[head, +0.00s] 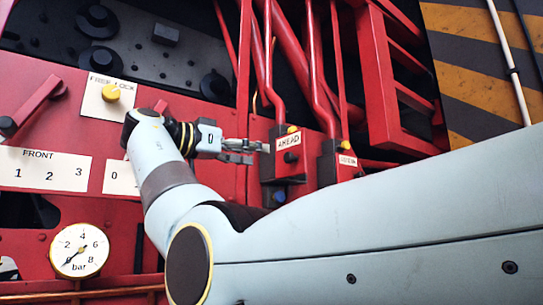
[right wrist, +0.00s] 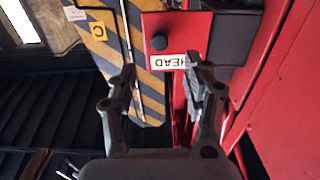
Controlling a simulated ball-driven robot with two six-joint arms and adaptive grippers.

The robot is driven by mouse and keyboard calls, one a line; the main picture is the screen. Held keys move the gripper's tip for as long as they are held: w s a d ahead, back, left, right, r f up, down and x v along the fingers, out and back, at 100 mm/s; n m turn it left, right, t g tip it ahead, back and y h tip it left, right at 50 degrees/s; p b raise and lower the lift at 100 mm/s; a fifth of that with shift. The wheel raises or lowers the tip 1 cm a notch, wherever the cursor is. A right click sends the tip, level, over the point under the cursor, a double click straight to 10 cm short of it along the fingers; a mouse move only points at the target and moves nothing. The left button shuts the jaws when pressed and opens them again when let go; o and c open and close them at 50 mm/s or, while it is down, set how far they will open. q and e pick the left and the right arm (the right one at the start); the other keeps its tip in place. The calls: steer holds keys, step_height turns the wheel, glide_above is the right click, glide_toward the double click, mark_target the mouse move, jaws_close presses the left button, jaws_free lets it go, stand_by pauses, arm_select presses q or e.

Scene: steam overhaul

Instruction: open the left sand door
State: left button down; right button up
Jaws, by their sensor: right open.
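No part in view is marked as a sand door, so I cannot tell which one is the left sand door. My right gripper (head: 246,151) is open and empty in the head view. Its fingers point right, towards a red box labelled AHEAD (head: 289,141) with a black knob (head: 290,157). In the right wrist view my right gripper (right wrist: 163,72) has its fingers spread apart. The AHEAD box (right wrist: 180,25) and its black knob (right wrist: 159,42) lie beyond them, with no clear contact. My left gripper is out of view.
A second red box (head: 342,160) stands right of the AHEAD box; its label is too small to read surely. A red lever (head: 40,100), FREE LOCK plate (head: 104,97) and bar gauge (head: 79,250) are at left. Red pipes (head: 290,60) rise behind. My right arm hides the lower right.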

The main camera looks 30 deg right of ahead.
steer(key=shift+s+a, duration=0.15)
steer(key=shift+a, duration=1.6)
steer(key=shift+f, duration=0.1)
